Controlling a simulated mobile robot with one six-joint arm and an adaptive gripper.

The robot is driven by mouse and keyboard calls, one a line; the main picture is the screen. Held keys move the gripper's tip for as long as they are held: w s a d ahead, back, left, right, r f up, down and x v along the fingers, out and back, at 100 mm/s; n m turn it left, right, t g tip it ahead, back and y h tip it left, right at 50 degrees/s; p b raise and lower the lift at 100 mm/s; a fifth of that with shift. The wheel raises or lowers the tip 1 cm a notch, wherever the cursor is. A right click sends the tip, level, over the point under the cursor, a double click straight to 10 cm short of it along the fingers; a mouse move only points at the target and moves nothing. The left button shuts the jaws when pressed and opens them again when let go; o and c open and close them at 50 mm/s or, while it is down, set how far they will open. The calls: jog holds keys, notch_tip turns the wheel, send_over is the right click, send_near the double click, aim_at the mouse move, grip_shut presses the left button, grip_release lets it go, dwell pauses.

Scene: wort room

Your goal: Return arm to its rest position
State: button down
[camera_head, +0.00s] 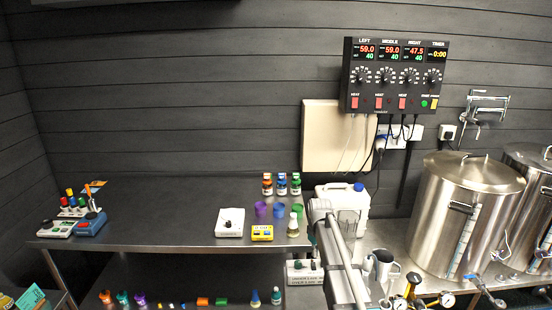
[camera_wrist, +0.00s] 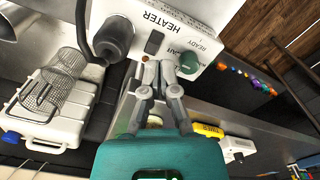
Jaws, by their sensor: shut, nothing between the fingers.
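My arm (camera_head: 340,262) reaches up from the bottom of the head view, right of the dark bench; its gripper is not clear there. In the wrist view my gripper (camera_wrist: 159,70) is shut and empty. A white box (camera_head: 303,271) left of my arm in the head view is partly hidden.
A control panel (camera_head: 396,76) hangs on the wall. Steel kettles (camera_head: 455,215) stand at the right. Bottles, cups and small devices sit on the dark bench (camera_head: 150,205). A white jerrycan (camera_head: 345,202) is behind my arm. A wire basket (camera_wrist: 68,62) is left in the wrist view.

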jog(key=s+m, duration=0.5)
jog(key=s, duration=1.9)
jog(key=shift+d+m, duration=0.15)
jog(key=shift+m, duration=0.15)
